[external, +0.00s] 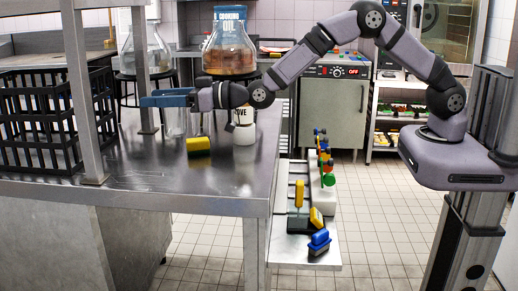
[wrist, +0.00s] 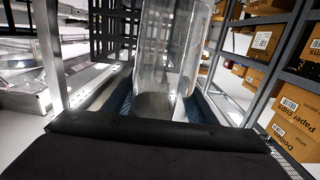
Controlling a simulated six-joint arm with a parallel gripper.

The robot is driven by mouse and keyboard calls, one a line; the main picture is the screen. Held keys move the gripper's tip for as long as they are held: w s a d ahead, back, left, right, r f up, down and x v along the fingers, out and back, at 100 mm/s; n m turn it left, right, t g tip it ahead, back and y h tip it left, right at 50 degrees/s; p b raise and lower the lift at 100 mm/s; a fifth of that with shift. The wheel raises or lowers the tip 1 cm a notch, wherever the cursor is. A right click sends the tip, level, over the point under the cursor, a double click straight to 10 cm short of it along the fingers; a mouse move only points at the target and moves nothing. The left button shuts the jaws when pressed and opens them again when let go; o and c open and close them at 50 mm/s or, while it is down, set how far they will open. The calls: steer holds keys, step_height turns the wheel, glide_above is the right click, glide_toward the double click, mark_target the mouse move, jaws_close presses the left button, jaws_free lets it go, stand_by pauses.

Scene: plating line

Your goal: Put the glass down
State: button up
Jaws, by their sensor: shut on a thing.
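The clear glass (external: 175,122) is upright at my gripper on the steel counter's (external: 150,175) side of the scene. My gripper (external: 152,100) has its blue fingers shut on the glass, reaching left from the arm. In the wrist view the glass (wrist: 170,45) stands between the two blue fingers. Its base is low, close to the counter top in the external view; I cannot tell whether it touches.
A yellow block (external: 199,146) lies on the counter in front of the glass. A black crate (external: 50,130) stands at the left behind a steel post (external: 82,90).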

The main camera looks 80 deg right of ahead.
step_height(320, 180, down, 10)
steer(key=p, duration=0.3)
steer(key=shift+r, duration=0.2)
stand_by(0.3)
steer(key=shift+f, duration=0.2)
steer(key=o, duration=1.7)
steer(key=shift+r, duration=0.15)
steer(key=shift+s, duration=0.1)
steer(key=s+b, duration=0.3)
steer(key=s, duration=0.8)
steer(key=shift+s+r, duration=0.3)
steer(key=shift+s, duration=0.1)
